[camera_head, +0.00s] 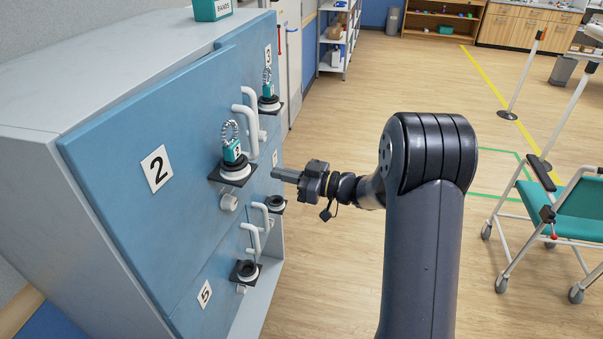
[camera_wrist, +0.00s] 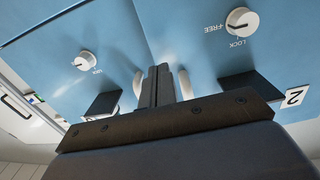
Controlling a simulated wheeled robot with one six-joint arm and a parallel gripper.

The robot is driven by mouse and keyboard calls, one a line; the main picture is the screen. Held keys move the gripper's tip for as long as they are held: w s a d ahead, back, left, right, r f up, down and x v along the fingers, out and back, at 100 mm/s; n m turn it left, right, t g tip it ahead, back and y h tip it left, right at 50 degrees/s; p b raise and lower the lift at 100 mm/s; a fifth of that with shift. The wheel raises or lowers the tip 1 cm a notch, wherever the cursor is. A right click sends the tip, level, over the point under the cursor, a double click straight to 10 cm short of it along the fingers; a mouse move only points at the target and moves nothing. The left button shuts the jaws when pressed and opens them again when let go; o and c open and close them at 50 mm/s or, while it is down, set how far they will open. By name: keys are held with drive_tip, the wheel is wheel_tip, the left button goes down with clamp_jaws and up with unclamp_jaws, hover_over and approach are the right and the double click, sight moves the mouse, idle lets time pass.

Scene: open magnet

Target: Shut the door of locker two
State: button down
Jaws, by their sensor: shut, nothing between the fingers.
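Locker two's door (camera_head: 130,200) is the large blue panel with the "2" label at the upper left of the locker block. Its handle-side edge looks slightly proud of door three (camera_head: 262,40), so it seems a little ajar; how far I cannot tell. It bears a white handle (camera_head: 251,135) and a white dial (camera_head: 229,202). In the wrist view door two (camera_wrist: 205,35) fills the right side, with its LOCK/FREE dial (camera_wrist: 242,22). My gripper (camera_head: 275,174) is shut and empty, apart from the door in the head view, its fingers (camera_wrist: 160,72) pointing toward the locker fronts.
Lower lockers carry similar ledges and handles. A teal-seated chair (camera_head: 575,218) stands at right. The floor between is clear.

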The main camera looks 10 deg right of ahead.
drive_tip(key=p+x, duration=0.1)
drive_tip(key=x, duration=0.5)
drive_tip(key=shift+p, duration=0.3)
drive_tip(key=shift+a, duration=0.15)
drive_tip(key=x, duration=0.4)
drive_tip(key=shift+w+a+b, duration=0.1)
drive_tip(key=shift+w+b, duration=0.1)
drive_tip(key=shift+b, duration=0.15)
drive_tip(key=shift+r, duration=0.2)
